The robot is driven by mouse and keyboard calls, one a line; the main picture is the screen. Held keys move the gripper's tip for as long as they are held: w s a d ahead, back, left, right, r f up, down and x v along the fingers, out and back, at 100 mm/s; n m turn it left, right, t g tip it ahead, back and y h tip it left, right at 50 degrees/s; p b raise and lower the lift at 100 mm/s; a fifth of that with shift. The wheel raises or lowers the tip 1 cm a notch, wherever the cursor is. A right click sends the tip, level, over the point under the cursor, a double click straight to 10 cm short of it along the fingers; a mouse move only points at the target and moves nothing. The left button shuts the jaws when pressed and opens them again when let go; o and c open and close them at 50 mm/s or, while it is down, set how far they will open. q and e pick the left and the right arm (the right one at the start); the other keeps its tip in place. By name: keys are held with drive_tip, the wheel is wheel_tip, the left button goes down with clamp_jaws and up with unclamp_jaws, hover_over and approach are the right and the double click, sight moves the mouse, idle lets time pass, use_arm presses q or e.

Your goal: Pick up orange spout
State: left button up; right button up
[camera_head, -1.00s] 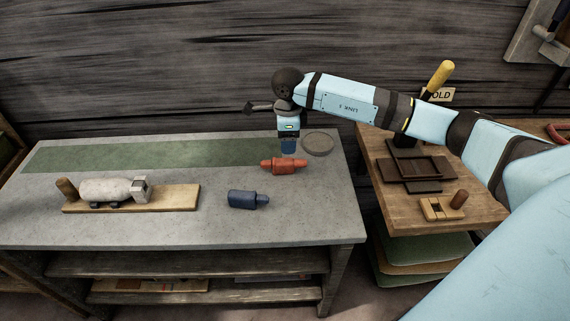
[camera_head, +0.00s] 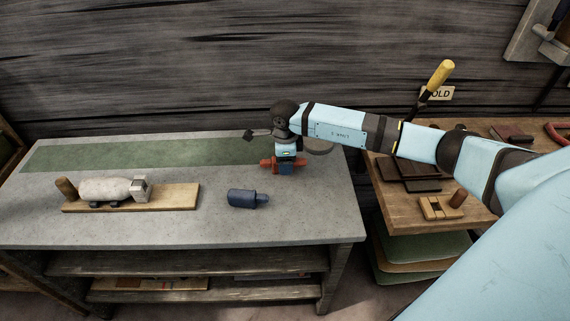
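The orange spout (camera_head: 267,163) lies on the grey bench top near its right end. My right gripper (camera_head: 286,169) points down over the middle of the spout and hides that part; the spout's ends show on both sides of it. The fingers are too small and covered to tell whether they are open or closed on it. A dark blue spout-like piece (camera_head: 242,198) lies on the bench in front and to the left. My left gripper is not in view.
A wooden board (camera_head: 180,196) with a white bottle-shaped object (camera_head: 104,190) lies at the left of the bench (camera_head: 200,228). A green mat (camera_head: 150,153) runs along the back. A wooden side table (camera_head: 408,207) with trays stands right.

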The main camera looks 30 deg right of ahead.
drive_tip(key=c, duration=0.8)
drive_tip(key=shift+r, duration=0.1)
